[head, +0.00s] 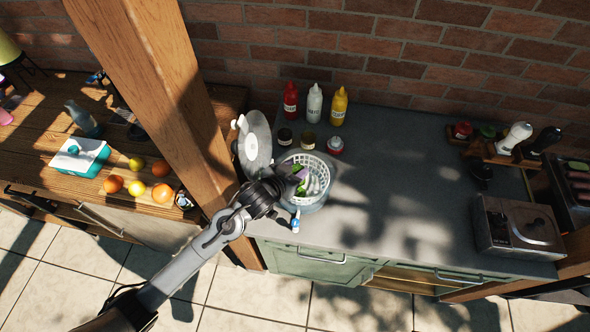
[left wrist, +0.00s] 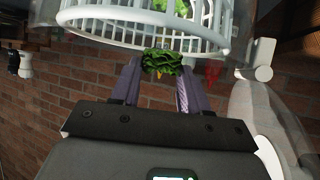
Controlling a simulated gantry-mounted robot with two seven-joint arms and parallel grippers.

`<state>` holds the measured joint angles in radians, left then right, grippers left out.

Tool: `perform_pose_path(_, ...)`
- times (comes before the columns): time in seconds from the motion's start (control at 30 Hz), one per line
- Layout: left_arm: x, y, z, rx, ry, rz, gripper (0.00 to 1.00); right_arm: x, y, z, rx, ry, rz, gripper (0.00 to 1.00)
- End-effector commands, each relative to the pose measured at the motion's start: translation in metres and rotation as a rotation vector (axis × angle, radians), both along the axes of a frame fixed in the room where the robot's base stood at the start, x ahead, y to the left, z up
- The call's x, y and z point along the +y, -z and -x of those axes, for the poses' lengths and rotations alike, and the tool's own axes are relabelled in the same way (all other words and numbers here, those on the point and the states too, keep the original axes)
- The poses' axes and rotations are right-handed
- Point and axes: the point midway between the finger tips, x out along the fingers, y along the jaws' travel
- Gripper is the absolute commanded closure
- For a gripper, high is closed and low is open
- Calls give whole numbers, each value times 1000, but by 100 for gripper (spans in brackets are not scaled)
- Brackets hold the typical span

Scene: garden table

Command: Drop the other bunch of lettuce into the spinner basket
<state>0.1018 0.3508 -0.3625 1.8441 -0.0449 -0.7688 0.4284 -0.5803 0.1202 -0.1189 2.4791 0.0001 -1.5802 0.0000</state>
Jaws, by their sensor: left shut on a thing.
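The white slatted spinner basket (head: 326,169) sits in its clear bowl near the counter's left end. It fills the top of the left wrist view (left wrist: 140,42). My left gripper (head: 300,176) is at the basket's left side in the head view. Its purple-grey fingers (left wrist: 160,85) are shut on a dark green bunch of lettuce (left wrist: 163,62), close to the basket's rim. I cannot tell whether the bunch touches the rim. Brighter green lettuce (left wrist: 206,10) shows inside the basket. My right gripper is in neither view.
The round spinner lid (head: 255,138) stands tilted behind my gripper. Red (head: 290,100), white and yellow bottles stand by the wall. A wooden post (head: 165,90) rises at left. The counter's middle is clear.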

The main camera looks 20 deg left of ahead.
Motion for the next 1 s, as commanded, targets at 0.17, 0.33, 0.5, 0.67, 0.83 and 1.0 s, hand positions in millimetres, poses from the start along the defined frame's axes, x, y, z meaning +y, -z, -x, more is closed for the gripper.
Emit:
perform_pose_path(0.17,0,5,0,0,0,0,83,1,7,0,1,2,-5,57)
perform_pose_path(0.33,0,5,0,0,0,0,83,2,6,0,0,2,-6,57)
perform_pose_path(0.5,0,5,0,0,0,0,37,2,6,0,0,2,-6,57)
perform_pose_path(0.67,0,5,0,0,0,0,26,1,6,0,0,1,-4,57)
perform_pose_path(0.83,0,5,0,1,0,0,26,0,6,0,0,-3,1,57)
perform_pose_path(1.0,1,2,6,2,0,1,26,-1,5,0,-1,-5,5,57)
